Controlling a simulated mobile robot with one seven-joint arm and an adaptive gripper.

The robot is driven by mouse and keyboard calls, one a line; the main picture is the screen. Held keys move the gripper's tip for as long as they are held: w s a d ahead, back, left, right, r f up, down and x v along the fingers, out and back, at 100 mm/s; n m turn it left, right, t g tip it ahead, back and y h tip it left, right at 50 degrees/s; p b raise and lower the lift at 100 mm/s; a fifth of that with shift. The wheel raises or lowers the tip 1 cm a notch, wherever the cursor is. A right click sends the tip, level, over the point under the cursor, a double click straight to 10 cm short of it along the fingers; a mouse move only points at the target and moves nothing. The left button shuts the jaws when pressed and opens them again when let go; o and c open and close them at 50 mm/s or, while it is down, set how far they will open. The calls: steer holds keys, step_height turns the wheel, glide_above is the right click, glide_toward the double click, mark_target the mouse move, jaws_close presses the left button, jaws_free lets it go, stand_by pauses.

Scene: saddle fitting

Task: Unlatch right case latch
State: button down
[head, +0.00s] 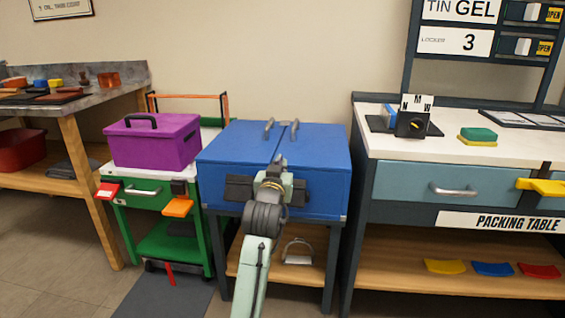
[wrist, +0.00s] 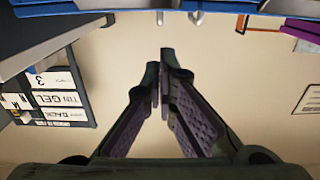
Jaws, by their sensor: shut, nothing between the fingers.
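The blue case (head: 325,150) stands shut on a dark-framed stand, with two silver handles on its lid. Two dark latch pieces sit on its front: the left latch (head: 238,189) shows clearly, while the right latch (head: 298,194) is partly hidden by my arm. My gripper (head: 273,170) is at the upper front of the case, near its middle, left of the right latch. In the wrist view my gripper (wrist: 160,78) is shut and empty, and the blue case (wrist: 100,6) shows along the top edge. I cannot tell whether the fingertips touch the case.
A purple case (head: 155,145) sits on a green cart (head: 125,200) to the left. The packing table (head: 375,140) stands close on the right. A metal stirrup (head: 298,252) lies on the shelf below the blue case.

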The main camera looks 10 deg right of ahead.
steer(key=v, duration=0.6)
steer(key=shift+s+r, duration=0.2)
steer(key=shift+r, duration=0.05)
